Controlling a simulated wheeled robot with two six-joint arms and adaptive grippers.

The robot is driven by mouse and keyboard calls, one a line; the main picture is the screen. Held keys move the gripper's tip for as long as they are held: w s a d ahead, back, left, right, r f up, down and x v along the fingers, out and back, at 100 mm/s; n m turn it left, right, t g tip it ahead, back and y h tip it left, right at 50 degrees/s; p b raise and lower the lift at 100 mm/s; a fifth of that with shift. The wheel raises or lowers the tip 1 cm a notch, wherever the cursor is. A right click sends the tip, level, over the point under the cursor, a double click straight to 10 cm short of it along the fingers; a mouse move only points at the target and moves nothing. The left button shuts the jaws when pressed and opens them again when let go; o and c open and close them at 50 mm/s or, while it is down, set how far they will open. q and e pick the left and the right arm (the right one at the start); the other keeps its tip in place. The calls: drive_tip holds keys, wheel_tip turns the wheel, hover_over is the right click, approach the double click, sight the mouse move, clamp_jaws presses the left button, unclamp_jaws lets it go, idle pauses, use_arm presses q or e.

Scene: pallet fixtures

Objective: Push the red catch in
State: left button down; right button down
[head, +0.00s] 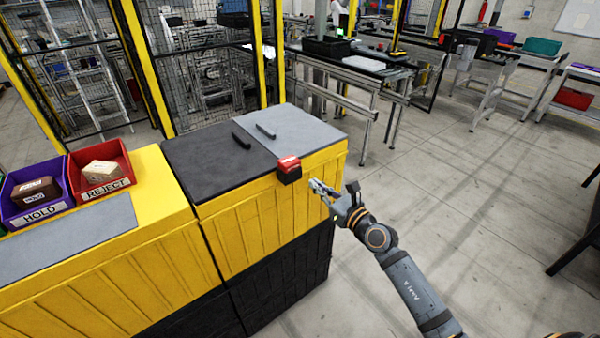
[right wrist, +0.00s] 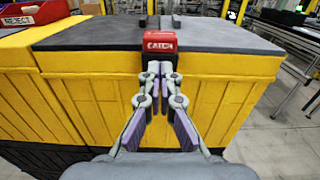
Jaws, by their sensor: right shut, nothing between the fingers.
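The red catch (head: 288,164) sits on the front upper edge of the yellow cabinet, on a dark block, where the black lid (head: 215,160) and the grey lid (head: 300,128) meet. In the right wrist view the catch (right wrist: 160,40) is marked "CATCH" and lies straight ahead of the fingertips. My right gripper (head: 318,188) is shut and empty, in front of the cabinet and to the right of the catch in the head view. In the right wrist view its fingertips (right wrist: 160,68) appear just below the catch; I cannot tell whether they touch the dark block. My left gripper is not in view.
A purple HOLD bin (head: 38,192) and a red REJECT bin (head: 101,172) stand on the yellow counter at left, each with an item inside. Two dark handles (head: 265,131) lie on the lids. Open floor (head: 470,200) lies to the right.

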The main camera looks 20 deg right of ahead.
sight(294, 166)
drive_tip(key=x, duration=0.8)
drive_tip(key=shift+w+a+p, duration=0.1)
drive_tip(key=shift+w+p, duration=0.05)
drive_tip(key=shift+p, duration=0.15)
drive_tip(key=b+x, duration=0.1)
drive_tip(key=x, duration=0.2)
drive_tip(key=shift+w, duration=0.2)
